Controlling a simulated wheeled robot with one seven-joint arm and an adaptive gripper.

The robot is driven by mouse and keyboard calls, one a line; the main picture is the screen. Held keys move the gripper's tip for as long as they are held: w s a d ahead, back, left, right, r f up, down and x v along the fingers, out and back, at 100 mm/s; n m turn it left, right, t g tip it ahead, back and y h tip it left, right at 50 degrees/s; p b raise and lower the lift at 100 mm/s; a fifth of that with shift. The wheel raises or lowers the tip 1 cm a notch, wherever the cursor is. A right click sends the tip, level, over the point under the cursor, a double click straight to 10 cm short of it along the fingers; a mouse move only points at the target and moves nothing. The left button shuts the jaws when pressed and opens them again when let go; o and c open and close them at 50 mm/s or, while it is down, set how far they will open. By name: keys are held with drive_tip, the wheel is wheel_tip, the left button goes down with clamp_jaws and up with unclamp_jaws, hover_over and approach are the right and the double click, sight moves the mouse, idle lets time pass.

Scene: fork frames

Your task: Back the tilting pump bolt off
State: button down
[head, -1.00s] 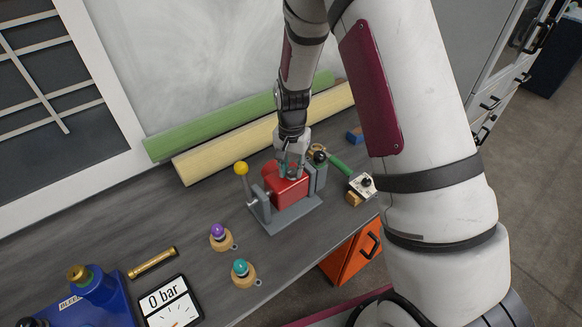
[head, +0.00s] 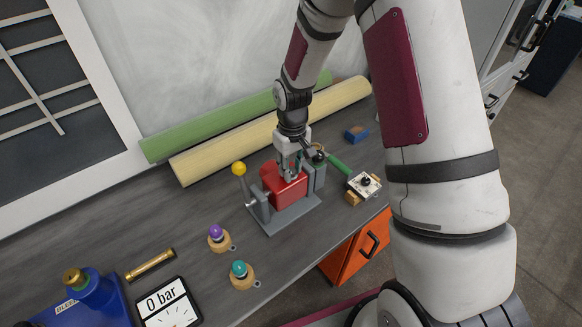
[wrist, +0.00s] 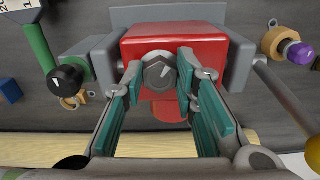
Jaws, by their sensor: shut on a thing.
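The red tilting pump block (head: 287,190) sits in a grey cradle on the bench; in the wrist view its red face (wrist: 200,50) fills the top middle. The bolt (wrist: 158,72), a grey hex head with a pale mark, sits on that face. My gripper (wrist: 160,80) has its teal-padded fingers on either side of the bolt head and is shut on it. In the head view my gripper (head: 288,168) comes down on the block from above, and the bolt is hidden there.
A yellow-knobbed lever (head: 238,169) stands left of the cradle. A black knob (wrist: 67,79) and a green handle (wrist: 39,45) are close by. Purple-topped (head: 216,233) and teal-topped (head: 240,270) knobs stand in front. The gauge (head: 168,304) reads 0 bar. Two rolls lie behind.

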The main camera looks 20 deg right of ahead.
sight(293, 171)
drive_tip(key=n, duration=0.5)
drive_tip(key=shift+d+f+n, duration=0.1)
drive_tip(key=shift+f+n, duration=0.05)
drive_tip(key=shift+n, duration=0.15)
drive_tip(key=n, duration=0.4)
drive_tip(key=shift+n, duration=0.3)
drive_tip(key=c, duration=1.3)
unclamp_jaws()
drive_tip(key=shift+w, duration=0.1)
wheel_tip(293, 171, up, 12)
drive_tip(key=shift+d+r, duration=0.1)
